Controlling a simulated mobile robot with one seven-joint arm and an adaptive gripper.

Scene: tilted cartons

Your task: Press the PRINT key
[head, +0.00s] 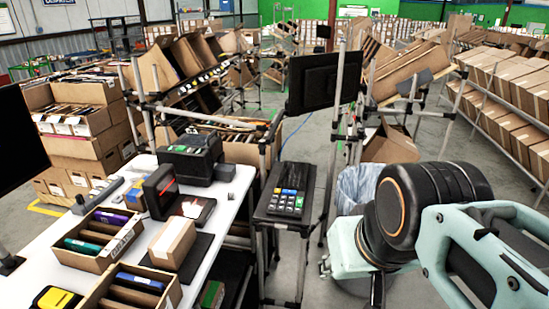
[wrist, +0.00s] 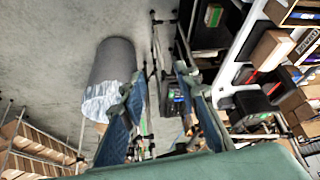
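A black keypad (head: 285,200) lies on a small dark stand right of the white table in the head view. It has dark keys plus blue, green, orange and pale ones; I cannot read which is PRINT. In the wrist view, the keypad (wrist: 174,104) is small, partly hidden by the right finger. My gripper (wrist: 157,82) has its two blue-grey fingers spread wide with nothing between them. In the head view my arm is at the lower right, right of the keypad and apart from it; the fingers are mostly hidden or out of frame there.
A black monitor (head: 323,82) stands on a post behind the keypad. A lined waste bin (head: 357,187) stands between keypad and arm. The white table (head: 222,213) at left holds cartons, a printer (head: 190,158) and a scanner-like device (head: 160,190). Metal rack posts rise nearby.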

